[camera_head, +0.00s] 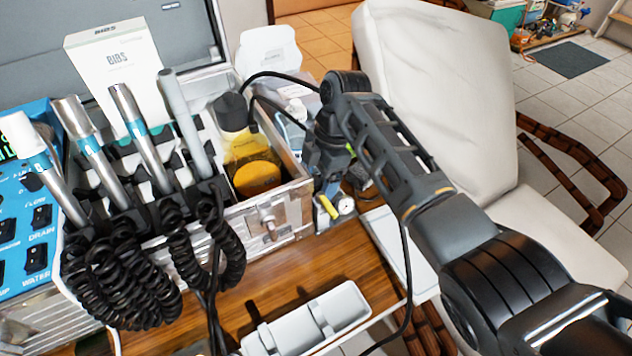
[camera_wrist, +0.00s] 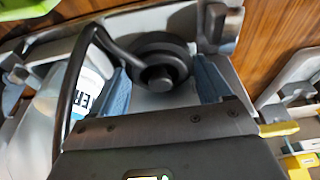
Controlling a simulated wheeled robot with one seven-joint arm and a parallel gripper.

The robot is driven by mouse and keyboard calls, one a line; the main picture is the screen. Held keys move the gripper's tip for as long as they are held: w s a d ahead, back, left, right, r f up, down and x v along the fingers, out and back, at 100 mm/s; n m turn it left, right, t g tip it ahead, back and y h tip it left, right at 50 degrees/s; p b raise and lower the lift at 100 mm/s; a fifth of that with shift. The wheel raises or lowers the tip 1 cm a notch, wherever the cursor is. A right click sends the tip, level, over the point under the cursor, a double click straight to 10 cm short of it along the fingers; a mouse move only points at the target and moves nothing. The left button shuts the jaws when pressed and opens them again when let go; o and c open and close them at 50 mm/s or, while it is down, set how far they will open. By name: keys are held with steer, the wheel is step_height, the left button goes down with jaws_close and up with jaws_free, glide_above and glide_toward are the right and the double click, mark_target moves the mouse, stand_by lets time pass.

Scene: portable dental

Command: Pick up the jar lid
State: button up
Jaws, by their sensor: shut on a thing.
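In the wrist view, a dark round lid with a raised knob (camera_wrist: 158,62), which I take to be the jar lid, sits between the blue finger pads of my gripper (camera_wrist: 162,84). The jaws are shut on it. Its underside is hidden, and I cannot tell whether it is clear of what lies below. In the head view, my gripper (camera_head: 314,160) is low beside the right end of the open metal case (camera_head: 285,215). The lid cannot be made out there behind my gripper and wrist.
A white labelled container (camera_wrist: 92,92) is close to the left finger. The case holds a yellow bottle with a black cap (camera_head: 233,112) and an amber round item (camera_head: 257,178). Dental handpieces with coiled cords stand left. A white chair (camera_head: 440,90) is right, and a white tray (camera_head: 310,322) lies in front.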

mark_target(314, 182)
steer(key=v, duration=0.4)
steer(key=shift+s+a+r, duration=0.2)
steer(key=shift+a+r, duration=0.05)
steer(key=d+r, duration=0.6)
steer(key=d, duration=0.5)
steer(key=shift+w+d+r, duration=0.15)
steer(key=shift+w+r, duration=0.1)
steer(key=shift+r, duration=0.05)
